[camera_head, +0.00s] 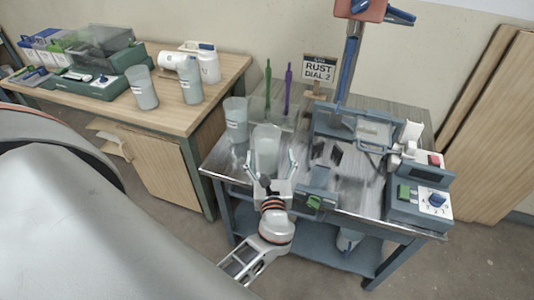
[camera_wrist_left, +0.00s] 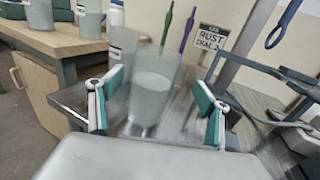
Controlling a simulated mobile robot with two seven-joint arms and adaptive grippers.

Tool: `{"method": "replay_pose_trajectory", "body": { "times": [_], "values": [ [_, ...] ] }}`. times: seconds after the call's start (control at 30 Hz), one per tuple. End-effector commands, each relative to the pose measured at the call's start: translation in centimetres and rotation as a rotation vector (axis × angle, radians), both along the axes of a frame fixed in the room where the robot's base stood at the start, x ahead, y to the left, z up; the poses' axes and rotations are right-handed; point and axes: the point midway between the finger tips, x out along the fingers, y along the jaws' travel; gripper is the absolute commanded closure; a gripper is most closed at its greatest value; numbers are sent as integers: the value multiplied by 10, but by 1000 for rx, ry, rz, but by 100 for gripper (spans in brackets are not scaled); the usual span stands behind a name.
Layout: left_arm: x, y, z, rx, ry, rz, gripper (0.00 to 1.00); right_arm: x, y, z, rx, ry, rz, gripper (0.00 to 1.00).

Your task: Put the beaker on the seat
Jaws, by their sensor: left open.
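A tall translucent beaker (camera_head: 266,150) with pale grey contents stands upright near the left front of the metal bench (camera_head: 222,160). My left gripper (camera_head: 271,172) is open at the near side of this beaker. In the left wrist view the beaker (camera_wrist_left: 153,92) shows in the gap between the teal-padded fingers; I cannot tell whether they touch it. A second, similar beaker (camera_head: 236,120) stands just behind and left of it. A blue-grey framed fixture with a pale plate (camera_head: 373,130) is on the bench; I cannot tell whether it is the seat. My right gripper is not in view.
A control box with a blue dial (camera_head: 437,200) stands at the bench's right. Green (camera_head: 268,85) and purple (camera_head: 288,88) upright tools and a "RUST DIAL 2" sign (camera_head: 320,70) are behind. The wooden table (camera_head: 180,117) at left holds more beakers and a white jug.

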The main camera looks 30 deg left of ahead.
Motion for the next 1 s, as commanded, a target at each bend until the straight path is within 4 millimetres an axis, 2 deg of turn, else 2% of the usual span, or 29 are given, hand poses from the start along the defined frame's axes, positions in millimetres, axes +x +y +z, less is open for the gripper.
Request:
{"method": "replay_pose_trajectory", "body": {
  "times": [0.1,0.37,0.7,0.97,1.0],
  "values": [
    [8,5,7,42,5,8,23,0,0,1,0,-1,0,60],
    [25,20,8,40,4,6,23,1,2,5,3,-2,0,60],
    [57,49,12,38,4,7,23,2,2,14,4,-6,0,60],
    [60,51,11,35,4,5,23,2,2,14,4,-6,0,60],
    [60,51,11,35,4,5,31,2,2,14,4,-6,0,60]
  ]
}}
